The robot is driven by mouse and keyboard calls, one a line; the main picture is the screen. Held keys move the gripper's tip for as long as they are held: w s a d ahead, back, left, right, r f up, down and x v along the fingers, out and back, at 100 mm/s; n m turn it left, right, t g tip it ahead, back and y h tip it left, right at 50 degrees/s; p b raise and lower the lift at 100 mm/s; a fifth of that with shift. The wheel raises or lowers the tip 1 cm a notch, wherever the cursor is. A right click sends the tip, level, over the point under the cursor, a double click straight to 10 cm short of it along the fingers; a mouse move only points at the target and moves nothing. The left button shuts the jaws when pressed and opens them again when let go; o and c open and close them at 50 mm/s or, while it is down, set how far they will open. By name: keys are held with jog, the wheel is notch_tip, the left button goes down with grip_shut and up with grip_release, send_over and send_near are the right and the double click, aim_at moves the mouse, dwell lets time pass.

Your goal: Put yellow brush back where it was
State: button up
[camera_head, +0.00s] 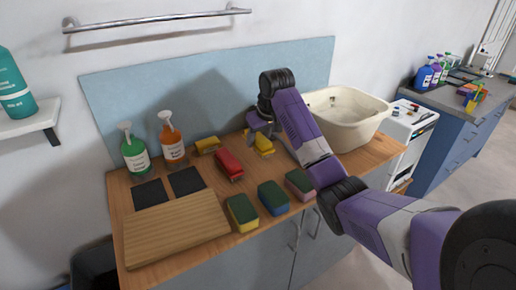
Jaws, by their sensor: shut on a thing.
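My gripper (259,133) is at the back of the wooden counter (330,192), left of the cream basin. It is shut on a yellow brush (264,146), which is low at the counter top; I cannot tell whether it touches the wood. The fingers and arm hide part of it. Another yellow brush-like item (207,146) lies to the left, near the back panel. A red brush (229,164) lies between the two, slightly nearer the front.
Several sponges (242,214) line the front edge. The cream basin (355,128) stands right of my arm.

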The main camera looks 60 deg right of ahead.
jog(key=shift+f, duration=2.05)
jog(key=shift+f, duration=0.1)
jog(key=o, duration=1.2)
jog(key=v, duration=1.2)
jog(key=shift+a+p, duration=0.1)
jog(key=shift+p, duration=0.3)
